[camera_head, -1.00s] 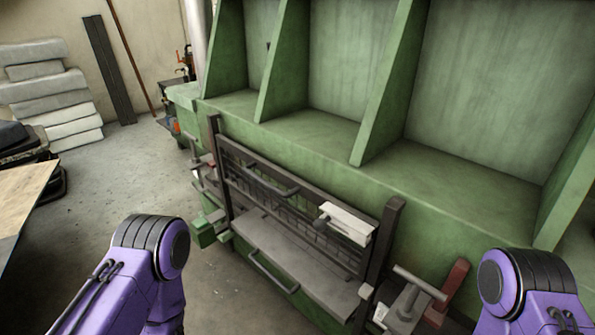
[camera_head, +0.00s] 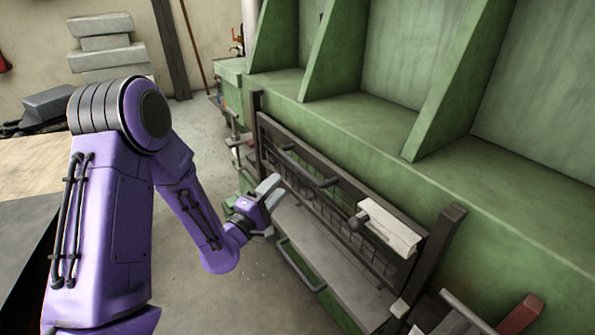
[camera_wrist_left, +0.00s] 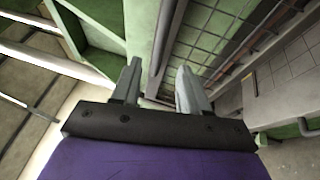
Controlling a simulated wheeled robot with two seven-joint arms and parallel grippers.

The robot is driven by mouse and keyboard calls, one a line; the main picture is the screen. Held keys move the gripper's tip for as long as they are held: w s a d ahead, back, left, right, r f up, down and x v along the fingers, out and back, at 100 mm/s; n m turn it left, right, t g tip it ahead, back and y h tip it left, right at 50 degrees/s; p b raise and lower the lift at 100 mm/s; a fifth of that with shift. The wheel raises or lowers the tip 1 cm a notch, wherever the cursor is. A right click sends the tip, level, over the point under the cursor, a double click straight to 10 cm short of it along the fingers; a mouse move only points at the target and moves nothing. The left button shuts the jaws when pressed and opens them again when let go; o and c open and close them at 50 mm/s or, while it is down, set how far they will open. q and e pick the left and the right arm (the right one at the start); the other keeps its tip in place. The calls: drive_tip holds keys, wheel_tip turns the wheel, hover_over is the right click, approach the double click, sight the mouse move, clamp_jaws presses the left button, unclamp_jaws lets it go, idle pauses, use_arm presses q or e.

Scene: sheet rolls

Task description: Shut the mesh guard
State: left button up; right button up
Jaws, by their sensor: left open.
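The mesh guard (camera_head: 322,210) is a dark framed wire panel on the front of the green machine, between two dark posts. A dark bar handle (camera_head: 306,172) runs along its upper left part. The mesh also shows at the upper right of the left wrist view (camera_wrist_left: 213,42). I cannot tell how far the guard is open. My left gripper (camera_head: 275,187) is open and empty, in front of the guard's left end, below and left of the handle. Its two fingers (camera_wrist_left: 156,80) point toward the machine in the left wrist view. My right gripper is out of view.
A pale block (camera_head: 390,228) with a dark knob sits at the guard's right end. A grey plate (camera_head: 330,262) with a lower handle (camera_head: 300,264) juts out below. The green machine (camera_head: 480,190) fills the right. A table edge (camera_head: 35,172) stands at left.

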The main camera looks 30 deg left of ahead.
sight(297, 162)
use_arm(q)
drive_tip(key=w+p, duration=0.1)
drive_tip(key=w, duration=0.2)
drive_tip(key=w+r+p, duration=0.1)
drive_tip(key=w, duration=0.2)
drive_tip(key=w+p, duration=0.1)
drive_tip(key=w, duration=0.2)
drive_tip(key=shift+w+r, duration=0.3)
drive_tip(key=shift+r, duration=0.1)
drive_tip(key=shift+w, duration=0.3)
clamp_jaws()
drive_tip(key=shift+f, duration=0.1)
